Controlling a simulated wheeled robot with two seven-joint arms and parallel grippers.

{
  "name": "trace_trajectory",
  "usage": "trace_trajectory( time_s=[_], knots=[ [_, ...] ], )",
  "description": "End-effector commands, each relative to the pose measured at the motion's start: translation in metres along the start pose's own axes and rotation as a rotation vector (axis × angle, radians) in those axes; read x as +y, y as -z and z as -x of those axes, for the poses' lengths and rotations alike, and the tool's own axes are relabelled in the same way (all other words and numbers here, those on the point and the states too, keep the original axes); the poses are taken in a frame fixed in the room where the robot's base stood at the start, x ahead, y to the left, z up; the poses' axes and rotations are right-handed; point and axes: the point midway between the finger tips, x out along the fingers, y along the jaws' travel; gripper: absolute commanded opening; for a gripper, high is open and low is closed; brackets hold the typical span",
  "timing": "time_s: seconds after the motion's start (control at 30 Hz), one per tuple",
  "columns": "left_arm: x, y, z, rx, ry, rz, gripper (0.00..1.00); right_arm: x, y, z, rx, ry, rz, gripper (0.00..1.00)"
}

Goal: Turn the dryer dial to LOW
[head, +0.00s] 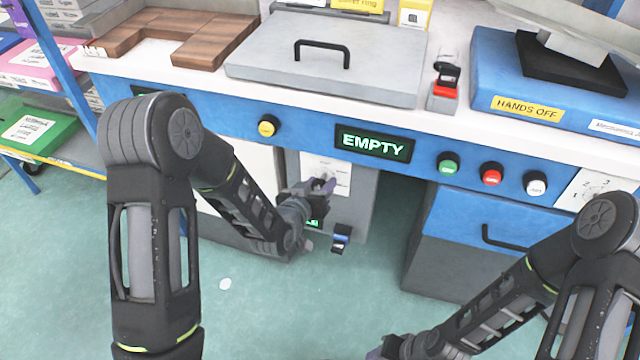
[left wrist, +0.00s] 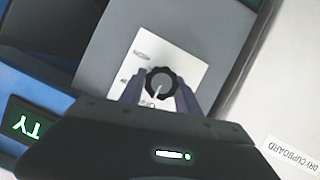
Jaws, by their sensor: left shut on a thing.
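The dryer dial (left wrist: 160,81) is a dark, scalloped round knob with a pale pointer line, on a white label plate (left wrist: 181,64). In the left wrist view the pointer aims down and slightly left. In the head view the gripper hides the dial. My right gripper (head: 384,351) is low at the bottom edge, partly cut off; its jaws are unclear.
An "EMPTY" display (head: 373,144) sits above the panel on the blue counter front. A yellow button (head: 267,126) is to its left, green (head: 448,163) and red (head: 491,176) ones to its right. A blue-black switch (head: 341,239) is below the panel.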

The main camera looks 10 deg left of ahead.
Motion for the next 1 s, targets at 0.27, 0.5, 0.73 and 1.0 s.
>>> trace_trajectory(
  time_s=[0.27, 0.5, 0.73, 1.0],
  knots=[
    [0.001, 0.0, 0.0, 0.0, 0.01, -0.03, 0.0, 0.001, 0.0, -0.002, 0.0, 0.0, 0.0, 0.36],
    [0.002, -0.001, -0.001, 0.001, 0.051, -0.126, 0.0, 0.002, 0.0, -0.006, 0.0, 0.0, -0.001, 0.36],
    [0.003, -0.001, -0.001, 0.001, 0.116, -0.288, 0.0, 0.004, 0.0, -0.011, 0.0, 0.0, -0.001, 0.36],
    [0.005, -0.001, -0.001, 0.001, 0.213, -0.523, 0.0, 0.005, 0.0, -0.013, 0.0, 0.0, -0.001, 0.36]
  ],
)
